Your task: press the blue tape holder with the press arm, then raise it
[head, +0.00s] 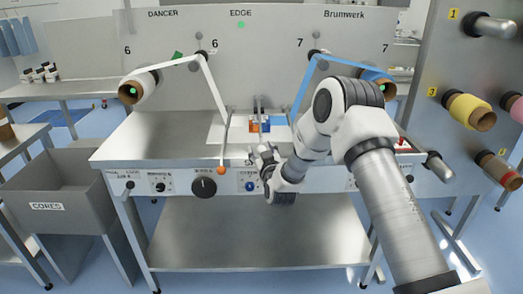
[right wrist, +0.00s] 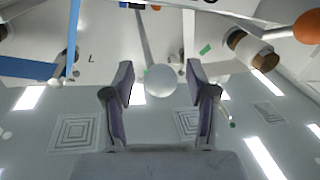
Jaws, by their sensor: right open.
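My right gripper (head: 261,156) is open in front of the middle of the metal bench, below the small splice area. In the right wrist view its fingers (right wrist: 160,76) stand on either side of a pale grey ball knob (right wrist: 160,81). A grey rod, the press arm (right wrist: 144,38), runs from the knob towards the top of that picture. In the head view the press arm (head: 261,108) rises behind small orange and blue blocks; the blue one (head: 266,125) looks like the blue tape holder. Whether the press arm touches it cannot be told. My left gripper is not in view.
A lever with an orange ball (head: 221,170) hangs left of my gripper. White web (head: 214,92) and blue web (head: 306,86) slope down on either side. Knobs, including a black dial (head: 204,187), line the bench front. A grey cores bin (head: 62,197) stands left.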

